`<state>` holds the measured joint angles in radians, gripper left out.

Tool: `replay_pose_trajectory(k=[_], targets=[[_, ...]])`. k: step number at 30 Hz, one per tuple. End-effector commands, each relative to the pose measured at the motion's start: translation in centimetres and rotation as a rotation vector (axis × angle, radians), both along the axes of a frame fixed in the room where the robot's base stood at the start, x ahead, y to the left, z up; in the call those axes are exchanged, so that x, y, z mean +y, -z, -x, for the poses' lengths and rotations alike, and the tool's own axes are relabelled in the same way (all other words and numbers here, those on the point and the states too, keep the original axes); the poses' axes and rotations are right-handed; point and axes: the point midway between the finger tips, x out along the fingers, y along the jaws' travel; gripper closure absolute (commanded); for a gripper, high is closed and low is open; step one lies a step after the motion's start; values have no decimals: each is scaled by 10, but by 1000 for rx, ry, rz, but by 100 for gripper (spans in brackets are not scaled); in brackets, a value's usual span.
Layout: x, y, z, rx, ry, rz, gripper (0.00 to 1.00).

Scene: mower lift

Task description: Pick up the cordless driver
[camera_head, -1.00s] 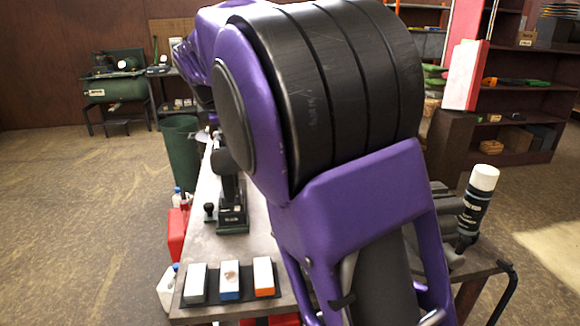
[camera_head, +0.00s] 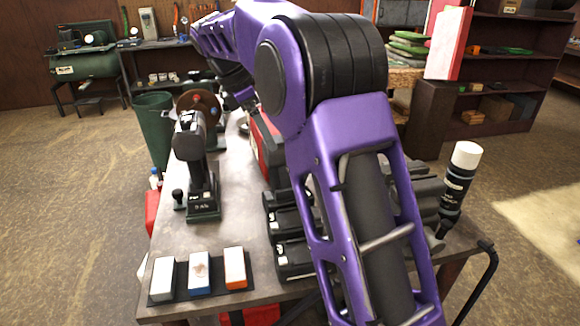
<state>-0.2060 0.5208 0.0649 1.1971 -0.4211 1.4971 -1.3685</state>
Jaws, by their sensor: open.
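The cordless driver (camera_head: 203,165) stands upright on its dark battery base near the left edge of the workbench (camera_head: 222,250). Its body is black and grey, and the base carries a small light label. My purple and black arm reaches over the bench to the right of the driver. My gripper (camera_head: 243,100) is a dark shape at the far end of the arm, beyond the driver and to its right, apart from it. It is open and holds nothing that I can see. Its fingertips are small and partly hidden by my arm.
A brown disc (camera_head: 199,103) stands behind the driver, and a small black knob (camera_head: 178,197) beside it. Three blocks on a dark tray (camera_head: 180,298) lie at the front. Black cases (camera_head: 290,225), a red box (camera_head: 268,150) and a spray can (camera_head: 458,180) stand to the right.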

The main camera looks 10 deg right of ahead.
Motion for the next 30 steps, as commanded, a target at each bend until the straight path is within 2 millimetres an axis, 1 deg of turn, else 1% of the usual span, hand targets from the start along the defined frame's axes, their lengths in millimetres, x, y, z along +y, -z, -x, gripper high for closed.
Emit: replay_pose_trajectory(k=[1,3,6,14,18,21,24,30], targets=[[-5,10,0,4,1,1,0],[-9,23,0,3,0,0,0],[-15,36,-1,2,1,0,0],[-25,53,-3,0,1,1,0],[-38,71,-4,2,2,0,0],[-42,83,-5,1,0,0,0],[-45,89,-5,0,0,0,0],[-45,90,-5,-1,1,0,0]])
